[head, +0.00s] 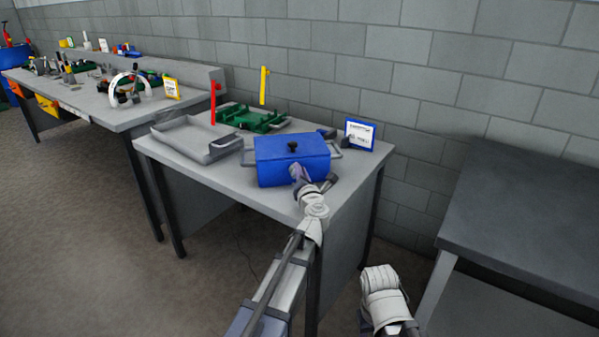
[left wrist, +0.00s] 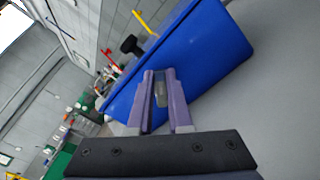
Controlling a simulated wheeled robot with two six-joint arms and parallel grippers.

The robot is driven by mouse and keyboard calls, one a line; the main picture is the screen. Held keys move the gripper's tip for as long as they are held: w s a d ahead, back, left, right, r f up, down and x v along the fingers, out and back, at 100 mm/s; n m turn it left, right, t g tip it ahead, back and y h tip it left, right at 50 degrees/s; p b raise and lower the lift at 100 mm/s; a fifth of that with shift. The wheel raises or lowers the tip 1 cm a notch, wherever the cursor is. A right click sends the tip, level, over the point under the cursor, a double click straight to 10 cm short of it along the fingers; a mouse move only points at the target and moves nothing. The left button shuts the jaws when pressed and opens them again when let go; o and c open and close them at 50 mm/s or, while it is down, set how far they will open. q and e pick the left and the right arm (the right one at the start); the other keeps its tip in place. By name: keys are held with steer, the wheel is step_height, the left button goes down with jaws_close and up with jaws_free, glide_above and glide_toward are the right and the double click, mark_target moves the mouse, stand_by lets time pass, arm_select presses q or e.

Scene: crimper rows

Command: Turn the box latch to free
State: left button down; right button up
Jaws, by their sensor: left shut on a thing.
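The blue box (head: 275,172) stands on the grey table with a black knob (head: 292,146) on its top and a pale handle at each end. My left gripper (head: 296,172) reaches its front face. In the left wrist view the purple fingers (left wrist: 160,85) lie against the blue box (left wrist: 205,60), shut on a small grey latch (left wrist: 160,94) between them. The fingers hide part of the latch, so I cannot tell its exact angle. The black knob also shows in the left wrist view (left wrist: 131,45).
A grey tray (head: 160,133) lies left of the box. Behind stand a green fixture (head: 262,119), a red post (head: 213,103) and a yellow post (head: 263,86). A blue-edged sign (head: 360,134) stands at the right.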

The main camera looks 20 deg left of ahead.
arm_select(q)
steer(key=m, duration=0.4)
steer(key=shift+w+d+f+m, duration=0.1)
steer(key=shift+d+f+m, duration=0.1)
steer(key=shift+f+m, duration=0.1)
steer(key=m, duration=0.2)
steer(key=m+b, duration=0.1)
steer(key=m, duration=0.1)
steer(key=shift+f+m, duration=0.3)
steer(key=shift+f, duration=0.05)
steer(key=c, duration=0.8)
jaws_free()
steer(key=shift+c, duration=0.2)
steer(key=v, duration=0.8)
steer(key=shift+w, duration=0.1)
